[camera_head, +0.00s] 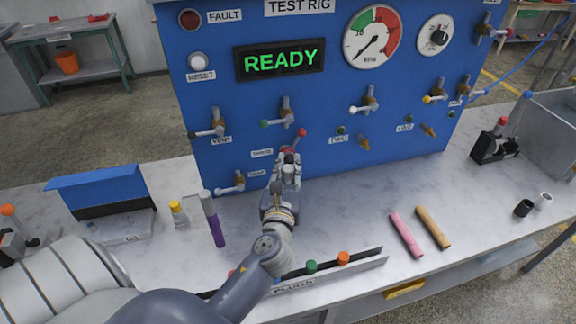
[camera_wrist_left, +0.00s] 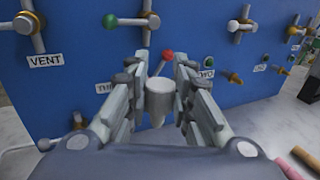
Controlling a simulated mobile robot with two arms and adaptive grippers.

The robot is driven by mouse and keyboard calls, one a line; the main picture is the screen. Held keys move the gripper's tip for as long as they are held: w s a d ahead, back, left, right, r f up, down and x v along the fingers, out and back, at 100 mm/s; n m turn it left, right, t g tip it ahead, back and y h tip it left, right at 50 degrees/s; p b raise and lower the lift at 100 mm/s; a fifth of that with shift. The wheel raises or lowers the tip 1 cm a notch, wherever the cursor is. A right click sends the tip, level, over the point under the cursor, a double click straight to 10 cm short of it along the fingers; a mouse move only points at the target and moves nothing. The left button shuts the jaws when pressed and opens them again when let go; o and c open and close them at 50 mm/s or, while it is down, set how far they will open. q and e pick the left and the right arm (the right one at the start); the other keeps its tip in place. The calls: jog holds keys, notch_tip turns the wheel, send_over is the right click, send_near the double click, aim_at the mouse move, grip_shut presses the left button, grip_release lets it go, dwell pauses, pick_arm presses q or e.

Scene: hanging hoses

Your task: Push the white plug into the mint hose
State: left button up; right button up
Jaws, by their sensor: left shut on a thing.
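My left gripper (camera_head: 287,160) reaches toward the blue test rig, above the table. In the left wrist view its fingers (camera_wrist_left: 160,85) are closed around a white plug (camera_wrist_left: 159,97), a pale, tapered cylinder held upright between them. A valve with a red knob (camera_wrist_left: 168,56) shows just behind the plug on the panel. I cannot make out a mint hose in either view. The plug itself is too small and covered to tell in the head view. My right gripper is not in view.
The blue test rig (camera_head: 222,130) carries several valves and ports. The PLUGS rack (camera_head: 372,264) holds green (camera_head: 311,266) and orange (camera_head: 343,258) plugs.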

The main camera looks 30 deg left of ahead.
aim_at(288, 183)
pick_arm(q)
notch_tip(288, 183, down, 2)
jog(key=shift+f+b, duration=0.1)
jog(key=shift+b, duration=0.5)
jog(key=shift+f+b, duration=1.15)
jog(key=shift+f, duration=0.35)
jog(key=shift+p, duration=0.4)
jog(key=shift+f, duration=0.45)
dwell(0.4)
jog(key=shift+f+b, duration=0.95)
jog(key=shift+f, duration=0.1)
jog(key=shift+s+d+f+b, duration=0.1)
jog(key=shift+f+b, duration=0.2)
jog(key=shift+f, duration=0.15)
